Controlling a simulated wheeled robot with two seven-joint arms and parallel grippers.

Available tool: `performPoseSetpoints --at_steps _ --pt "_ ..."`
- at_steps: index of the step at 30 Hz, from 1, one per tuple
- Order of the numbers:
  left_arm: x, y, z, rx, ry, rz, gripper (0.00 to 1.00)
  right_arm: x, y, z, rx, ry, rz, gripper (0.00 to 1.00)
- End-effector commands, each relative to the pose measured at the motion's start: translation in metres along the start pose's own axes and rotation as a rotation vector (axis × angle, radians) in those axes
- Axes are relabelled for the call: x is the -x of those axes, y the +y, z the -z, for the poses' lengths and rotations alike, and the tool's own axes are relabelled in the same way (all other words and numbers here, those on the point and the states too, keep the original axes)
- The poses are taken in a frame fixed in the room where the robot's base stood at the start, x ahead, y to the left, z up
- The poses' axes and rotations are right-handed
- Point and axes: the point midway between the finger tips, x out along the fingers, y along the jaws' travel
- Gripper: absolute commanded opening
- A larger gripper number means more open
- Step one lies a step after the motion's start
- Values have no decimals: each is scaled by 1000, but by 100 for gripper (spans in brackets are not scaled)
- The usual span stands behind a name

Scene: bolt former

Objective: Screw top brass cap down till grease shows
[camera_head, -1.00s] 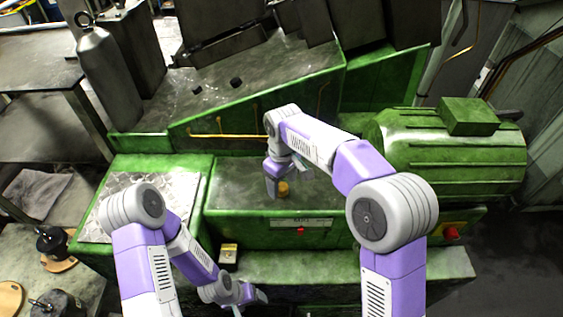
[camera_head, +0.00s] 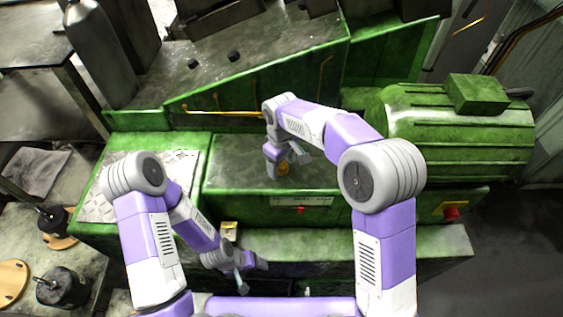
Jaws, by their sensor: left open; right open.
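The top brass cap (camera_head: 283,169) is a small, round, yellow-brown piece on the green machine's flat upper deck (camera_head: 235,172). My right gripper (camera_head: 287,160) is open and points down at the cap, its fingers on either side of it. They partly hide the cap, and I cannot tell whether they touch it. No grease can be made out around it. My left gripper (camera_head: 253,277) is open and empty, low in front of the machine's lower ledge.
A small box with a brass-coloured top (camera_head: 229,228) sits on the lower ledge (camera_head: 400,243), just above my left gripper. A red button (camera_head: 451,212) is on the machine front. A ribbed green motor (camera_head: 455,135) stands right. Dark weights (camera_head: 62,288) lie at left.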

Motion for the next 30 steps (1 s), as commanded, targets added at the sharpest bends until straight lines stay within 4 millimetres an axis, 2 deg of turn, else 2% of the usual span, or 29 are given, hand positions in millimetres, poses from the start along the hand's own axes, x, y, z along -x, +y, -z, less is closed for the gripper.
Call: performPoseSetpoints --at_steps 2,3,12,14,23,30 --pt "0 0 0 0 0 0 75 0 0 0 0 0 0 69" --pt "0 0 0 0 0 0 75 0 0 0 -1 0 0 66" --pt "0 0 0 0 0 0 75 0 0 0 0 0 0 20" --pt "0 0 0 0 0 0 75 0 0 0 0 0 0 13" --pt "0 0 0 0 0 0 75 1 0 0 -43 0 0 13" --pt "1 0 0 0 0 0 75 1 0 0 -186 0 0 13"
